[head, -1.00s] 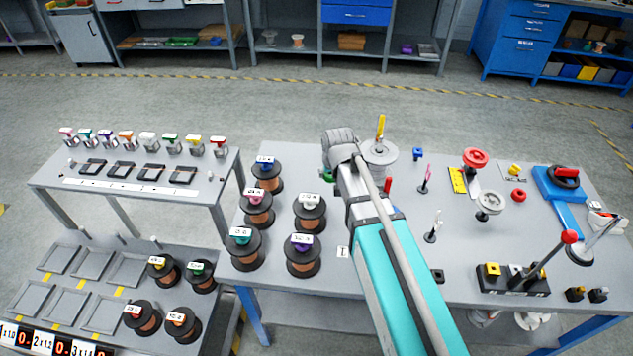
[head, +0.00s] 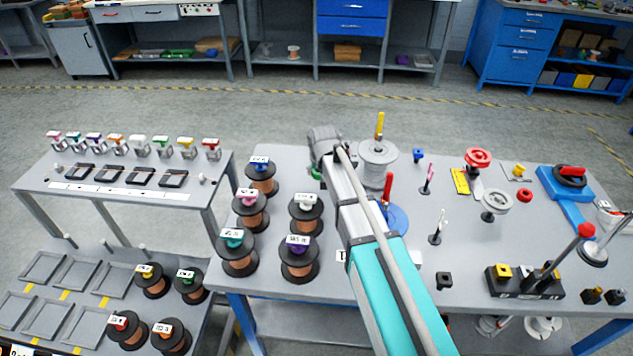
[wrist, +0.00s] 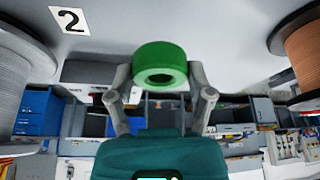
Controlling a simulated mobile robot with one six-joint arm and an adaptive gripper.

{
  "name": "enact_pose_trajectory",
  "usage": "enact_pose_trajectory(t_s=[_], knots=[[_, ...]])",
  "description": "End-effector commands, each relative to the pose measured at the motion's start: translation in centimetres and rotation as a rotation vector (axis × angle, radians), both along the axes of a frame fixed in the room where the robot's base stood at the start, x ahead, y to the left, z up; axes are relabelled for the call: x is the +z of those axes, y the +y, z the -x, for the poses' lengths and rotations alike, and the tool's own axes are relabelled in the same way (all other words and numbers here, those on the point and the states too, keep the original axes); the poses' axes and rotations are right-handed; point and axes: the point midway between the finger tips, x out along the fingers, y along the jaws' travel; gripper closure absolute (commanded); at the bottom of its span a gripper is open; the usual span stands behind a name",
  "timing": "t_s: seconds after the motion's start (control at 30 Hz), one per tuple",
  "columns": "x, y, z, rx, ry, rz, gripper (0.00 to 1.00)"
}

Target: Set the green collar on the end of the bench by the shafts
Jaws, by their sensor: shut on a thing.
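In the wrist view my gripper (wrist: 160,88) is shut on the green collar (wrist: 160,55), a thick ring with its hole facing the camera. A finger is on each side of it. In the head view my gripper (head: 322,145) is above the left half of the grey bench (head: 450,275), between the copper spools and a grey wire spool. Only a sliver of the collar (head: 316,173) shows there below the wrist. Thin upright shafts on small dark bases, one (head: 427,180) behind another (head: 436,232), stand mid-bench to the right of my arm. The fingertips are hidden in the head view.
Several copper spools (head: 305,212) crowd the bench's left end. The grey wire spool (head: 378,165) and a blue disc (head: 392,220) are close right of my arm. A red-knobbed lever block (head: 515,282) stands at the right. The wrist view shows a "2" label (wrist: 69,19).

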Motion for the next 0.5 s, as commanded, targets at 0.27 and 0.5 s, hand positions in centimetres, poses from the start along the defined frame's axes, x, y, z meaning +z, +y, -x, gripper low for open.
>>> enact_pose_trajectory(t_s=[0.27, 0.5], knots=[[0.03, -0.03, 0.0, 0.0, 0.0, 0.0, 0.78], [-0.92, 0.18, -0.64, -0.001, 0.0, 0.0, 0.78]])
